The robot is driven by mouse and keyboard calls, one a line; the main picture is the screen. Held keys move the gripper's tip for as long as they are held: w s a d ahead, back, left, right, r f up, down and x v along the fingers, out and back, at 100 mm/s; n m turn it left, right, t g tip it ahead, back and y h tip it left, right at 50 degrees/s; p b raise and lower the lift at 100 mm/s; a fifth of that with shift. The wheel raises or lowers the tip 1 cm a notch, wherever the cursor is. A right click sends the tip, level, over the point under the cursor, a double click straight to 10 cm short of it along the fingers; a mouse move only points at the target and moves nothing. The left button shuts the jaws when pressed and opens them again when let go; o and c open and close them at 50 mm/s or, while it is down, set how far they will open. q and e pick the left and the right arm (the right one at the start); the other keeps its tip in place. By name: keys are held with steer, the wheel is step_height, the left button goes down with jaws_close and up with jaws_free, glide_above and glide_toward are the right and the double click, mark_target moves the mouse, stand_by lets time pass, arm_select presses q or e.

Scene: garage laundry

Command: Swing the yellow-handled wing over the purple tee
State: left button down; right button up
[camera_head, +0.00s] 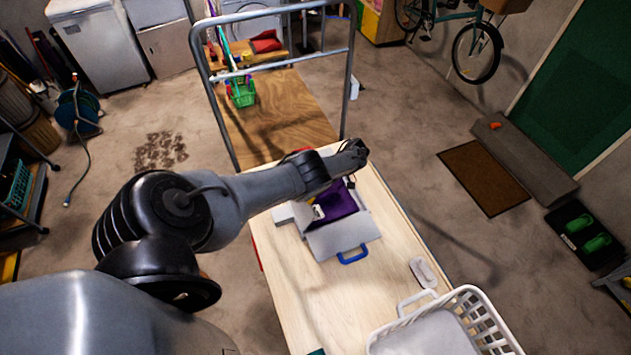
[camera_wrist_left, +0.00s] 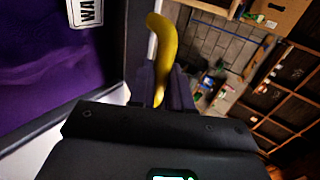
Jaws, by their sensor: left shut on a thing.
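The purple tee (camera_head: 338,203) lies on a grey folding board (camera_head: 344,235) on the wooden table. A white label on the tee (camera_wrist_left: 40,60) shows in the left wrist view. The yellow handle (camera_wrist_left: 163,45) stands up between the fingers of my left gripper (camera_wrist_left: 161,88), which is shut on it. The handle's wing is mostly hidden; I cannot tell its exact angle. In the head view my left arm reaches over the board's far side and hides the yellow handle. A blue handle (camera_head: 353,255) is on the board's near panel. My right gripper is not in view.
A white laundry basket (camera_head: 475,318) stands at the table's near right, with a small grey object (camera_head: 423,272) beside it. A metal-railed wooden cart (camera_head: 290,120) stands beyond the table.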

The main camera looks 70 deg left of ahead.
arm_select(q)
steer(key=shift+s+d+f, duration=0.1)
steer(key=shift+d, duration=0.1)
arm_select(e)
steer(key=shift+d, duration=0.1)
arm_select(q)
steer(key=c, duration=1.3)
jaws_free()
steer(key=shift+d+f, duration=0.1)
steer(key=shift+c, duration=0.2)
steer(key=shift+d, duration=0.1)
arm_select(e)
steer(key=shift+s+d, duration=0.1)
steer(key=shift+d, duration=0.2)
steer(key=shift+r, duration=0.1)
